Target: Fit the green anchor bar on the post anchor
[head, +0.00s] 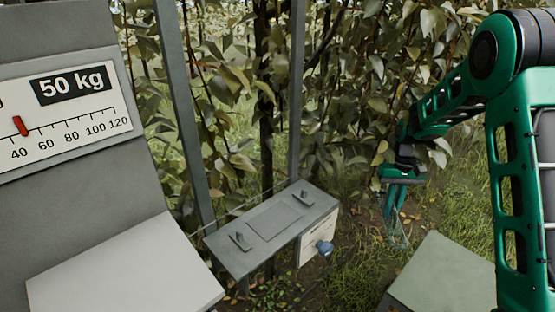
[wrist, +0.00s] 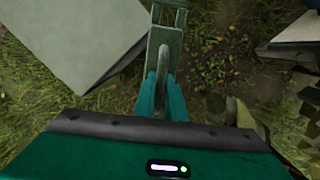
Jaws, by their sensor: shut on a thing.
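My gripper (head: 395,207) hangs fingers down at the right of the head view, in front of the leaves. In the wrist view its teal fingers (wrist: 163,98) are shut on a narrow grey-green piece (wrist: 164,45), which I take for the green anchor bar. It reaches past the fingertips to a frame-like end at the top edge. In the head view the held piece is thin and hard to make out. A grey plate (head: 273,222) with two raised lugs sits by the metal posts, left of my gripper and apart from it. I cannot tell whether it is the post anchor.
A scale (head: 60,110) marked 50 kg stands at the left. A grey-green flat top (head: 440,275) is at the lower right. Leafy branches (head: 350,90) fill the back. Grass lies between.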

